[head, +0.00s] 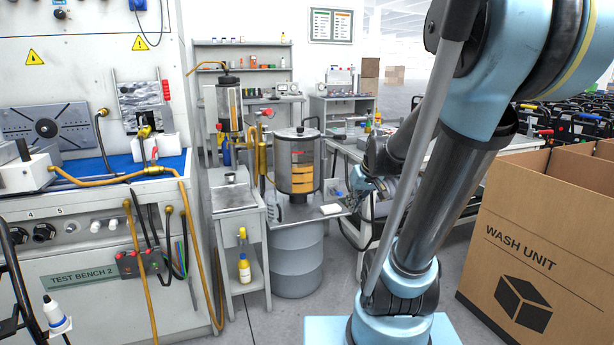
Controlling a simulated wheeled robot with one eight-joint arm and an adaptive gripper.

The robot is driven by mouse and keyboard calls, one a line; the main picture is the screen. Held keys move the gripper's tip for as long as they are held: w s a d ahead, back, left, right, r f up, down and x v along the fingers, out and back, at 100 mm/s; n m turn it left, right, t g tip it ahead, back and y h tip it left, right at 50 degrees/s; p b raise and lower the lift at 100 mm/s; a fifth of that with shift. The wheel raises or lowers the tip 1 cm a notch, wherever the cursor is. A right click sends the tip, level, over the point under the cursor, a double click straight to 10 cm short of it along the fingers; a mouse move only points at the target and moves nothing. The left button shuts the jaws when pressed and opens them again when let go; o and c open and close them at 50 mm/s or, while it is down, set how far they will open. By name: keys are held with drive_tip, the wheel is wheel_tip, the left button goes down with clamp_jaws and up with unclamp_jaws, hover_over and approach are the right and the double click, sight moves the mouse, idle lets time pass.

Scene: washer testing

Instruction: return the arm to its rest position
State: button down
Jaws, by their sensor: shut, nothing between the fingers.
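My arm (448,190) stands at the right of centre, its pale blue and black links rising from a light blue base plate and folding over at the top. Its far part comes down behind the upright link. My gripper (349,203) shows small and dark to the left of that link, beside the clear cylindrical tank (298,165) and above the right end of the small metal shelf around it. It is shut and holds nothing. Part of the wrist is hidden behind the upright link.
Test bench 2 (85,285) fills the left side. A small metal stand (238,200) and a grey drum (297,262) stand in the middle. A grey worktable (350,150) lies behind my arm. A large cardboard wash unit box (560,240) stands close at right.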

drive_tip(key=s+d+f+m+g+h, duration=0.1)
drive_tip(key=s+d+f, duration=0.1)
drive_tip(key=s, duration=0.7)
drive_tip(key=s+d+f+m+g+h, duration=0.1)
drive_tip(key=s+d+f, duration=0.1)
drive_tip(key=s, duration=0.8)
drive_tip(key=shift+f+m+g+h, duration=0.3)
drive_tip(key=shift+f+m, duration=0.1)
drive_tip(key=shift+f, duration=0.45)
drive_tip(key=shift+w+f, duration=0.2)
drive_tip(key=shift+w, duration=0.3)
